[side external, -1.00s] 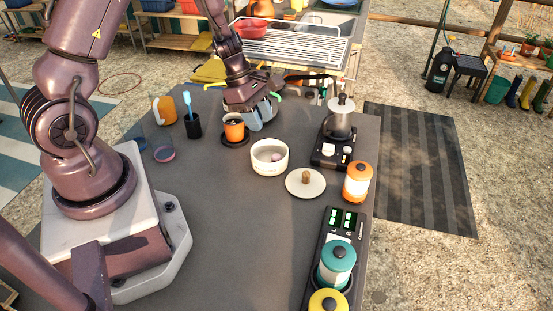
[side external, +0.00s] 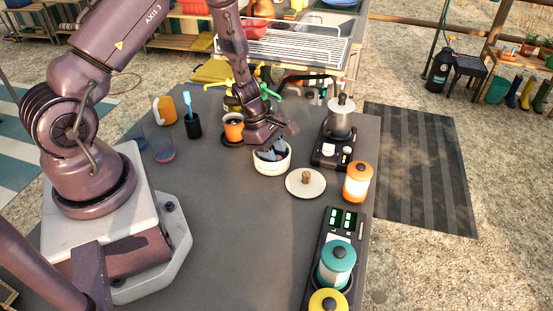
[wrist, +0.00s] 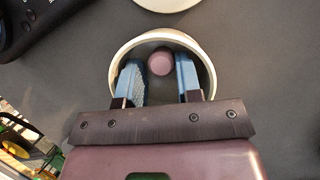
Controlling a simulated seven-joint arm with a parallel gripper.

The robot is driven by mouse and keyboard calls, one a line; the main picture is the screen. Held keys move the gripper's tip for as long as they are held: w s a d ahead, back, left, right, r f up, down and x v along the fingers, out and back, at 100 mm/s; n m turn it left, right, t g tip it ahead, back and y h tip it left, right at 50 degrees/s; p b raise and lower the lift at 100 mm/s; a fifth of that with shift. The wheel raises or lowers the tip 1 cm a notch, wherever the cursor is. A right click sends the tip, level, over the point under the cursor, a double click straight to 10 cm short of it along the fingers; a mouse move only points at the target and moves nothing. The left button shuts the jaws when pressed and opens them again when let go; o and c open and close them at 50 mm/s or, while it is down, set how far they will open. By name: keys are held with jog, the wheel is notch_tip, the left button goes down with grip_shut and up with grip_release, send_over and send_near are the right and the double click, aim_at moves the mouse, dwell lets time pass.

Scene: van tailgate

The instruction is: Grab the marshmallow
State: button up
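The marshmallow (wrist: 161,62) is a small pink round piece inside the white bowl (wrist: 121,53), near its far wall in the wrist view. In the side external view the bowl (side external: 272,165) stands on the dark table, and the marshmallow is hidden there by my gripper. My gripper (wrist: 160,75) is open, its two blue fingers reaching down over or into the bowl. The marshmallow lies between the lines of the fingertips, with a gap visible on each side. My gripper also shows above the bowl in the side external view (side external: 270,150).
A lid with a wooden knob (side external: 305,182) lies right of the bowl. An orange cup (side external: 233,126) stands close behind left. A metal pot (side external: 340,116) on a burner and an orange jar (side external: 358,182) stand to the right.

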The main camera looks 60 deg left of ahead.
jog(key=shift+f, duration=0.15)
jog(key=c, duration=0.6)
